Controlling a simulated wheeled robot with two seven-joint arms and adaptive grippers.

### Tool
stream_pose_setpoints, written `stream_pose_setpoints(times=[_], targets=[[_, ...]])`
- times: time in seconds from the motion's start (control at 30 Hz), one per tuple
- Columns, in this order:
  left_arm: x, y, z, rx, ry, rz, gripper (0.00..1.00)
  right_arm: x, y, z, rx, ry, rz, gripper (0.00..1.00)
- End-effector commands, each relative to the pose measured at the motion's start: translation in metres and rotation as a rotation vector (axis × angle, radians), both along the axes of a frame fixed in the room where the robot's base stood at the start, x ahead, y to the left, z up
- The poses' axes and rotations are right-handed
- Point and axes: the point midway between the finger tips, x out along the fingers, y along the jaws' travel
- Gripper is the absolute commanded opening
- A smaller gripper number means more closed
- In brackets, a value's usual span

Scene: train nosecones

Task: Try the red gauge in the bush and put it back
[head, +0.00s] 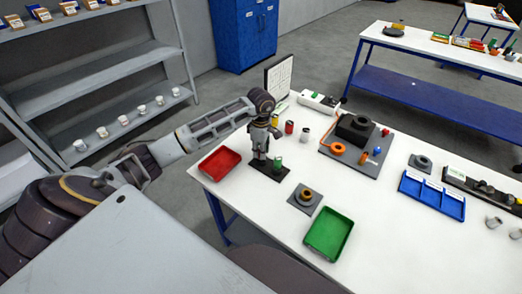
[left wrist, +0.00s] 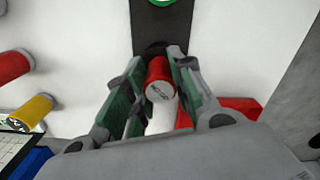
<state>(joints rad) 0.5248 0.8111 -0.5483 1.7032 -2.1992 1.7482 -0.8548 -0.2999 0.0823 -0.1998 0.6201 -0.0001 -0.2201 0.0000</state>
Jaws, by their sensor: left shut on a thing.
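The red gauge (left wrist: 159,80), a cylinder with a pale lettered end, is between the fingers of my left gripper (left wrist: 156,92), which is shut on it. In the head view my left gripper (head: 260,154) points down over the left part of the black stand (head: 282,176) and hides the gauge. In the left wrist view a dark round spot on the stand lies just behind the gauge; I cannot tell whether the gauge sits in it. A green gauge (head: 277,163) stands on the same stand. The bush (head: 306,196), a bronze ring on a grey plate, is right of the stand. My right gripper is out of view.
A red tray (head: 213,171) lies left of the stand and a green tray (head: 319,252) at the front edge. Red (head: 289,127) and yellow (head: 275,120) cylinders stand behind. A grey fixture plate (head: 345,157) and a blue tray (head: 424,203) are to the right.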

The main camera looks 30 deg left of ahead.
Motion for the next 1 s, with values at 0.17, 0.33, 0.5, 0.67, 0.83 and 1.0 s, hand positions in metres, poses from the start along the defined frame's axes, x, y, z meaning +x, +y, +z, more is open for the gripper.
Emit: stream_pose_setpoints(times=[0.17,0.33,0.5,0.67,0.83,1.0], targets=[[0.000,0.000,0.000,0.000,-0.001,0.000,0.43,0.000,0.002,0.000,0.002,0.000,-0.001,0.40],[0.000,0.000,0.000,0.000,0.000,0.000,0.49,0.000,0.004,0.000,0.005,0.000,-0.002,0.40],[0.000,0.000,0.000,0.000,0.000,0.000,0.49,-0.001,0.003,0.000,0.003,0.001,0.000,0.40],[0.000,0.000,0.004,0.000,-0.001,0.000,0.49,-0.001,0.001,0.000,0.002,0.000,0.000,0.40],[0.001,0.000,0.016,0.000,-0.003,0.000,0.49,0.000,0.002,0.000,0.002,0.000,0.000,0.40],[0.001,0.000,0.037,0.000,-0.004,0.000,0.49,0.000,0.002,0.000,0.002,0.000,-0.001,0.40]])
